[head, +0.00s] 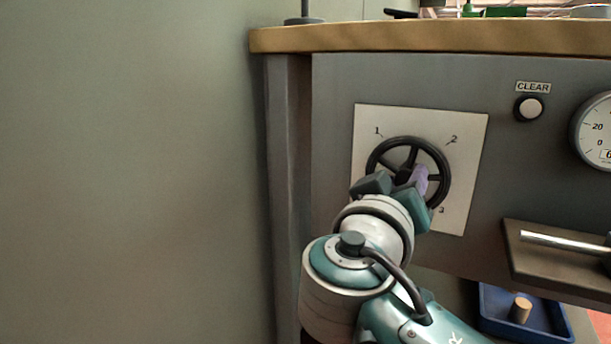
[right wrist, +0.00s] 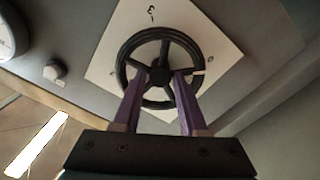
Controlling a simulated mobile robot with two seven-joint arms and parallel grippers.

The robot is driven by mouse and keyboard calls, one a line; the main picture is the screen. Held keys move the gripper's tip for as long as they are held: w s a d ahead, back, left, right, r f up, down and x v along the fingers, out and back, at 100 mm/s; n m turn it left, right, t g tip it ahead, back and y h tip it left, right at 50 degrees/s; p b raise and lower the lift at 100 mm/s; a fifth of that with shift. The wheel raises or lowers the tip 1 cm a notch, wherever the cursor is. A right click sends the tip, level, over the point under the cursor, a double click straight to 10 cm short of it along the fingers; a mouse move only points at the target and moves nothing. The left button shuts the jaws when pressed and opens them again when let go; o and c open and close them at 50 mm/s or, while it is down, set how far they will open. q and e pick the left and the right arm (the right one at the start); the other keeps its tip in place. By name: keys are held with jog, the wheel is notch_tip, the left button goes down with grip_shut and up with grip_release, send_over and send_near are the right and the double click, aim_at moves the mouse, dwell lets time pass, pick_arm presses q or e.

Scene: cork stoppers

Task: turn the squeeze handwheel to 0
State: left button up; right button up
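The squeeze handwheel (head: 446,170) is a black spoked wheel on a pale square plate (head: 468,135) on the grey panel. The plate shows 1 upper left, 2 upper right and 3 lower right; my gripper hides the lower left. The wheel (right wrist: 122,62) fills the middle of the right wrist view, where a white rim mark (right wrist: 198,73) lies close to the 0 (right wrist: 210,60). My right gripper (head: 405,180) is at the wheel's face. Its purple fingers (right wrist: 158,76) are apart, tips either side of the hub; contact with the spokes is unclear. My left gripper is out of view.
A wooden worktop (head: 400,38) runs above. Bare wall is at left.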

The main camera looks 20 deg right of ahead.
jog(key=p+v, duration=0.1)
jog(key=v, duration=0.9)
jog(key=shift+d+p, duration=0.1)
jog(key=shift+p, duration=0.3)
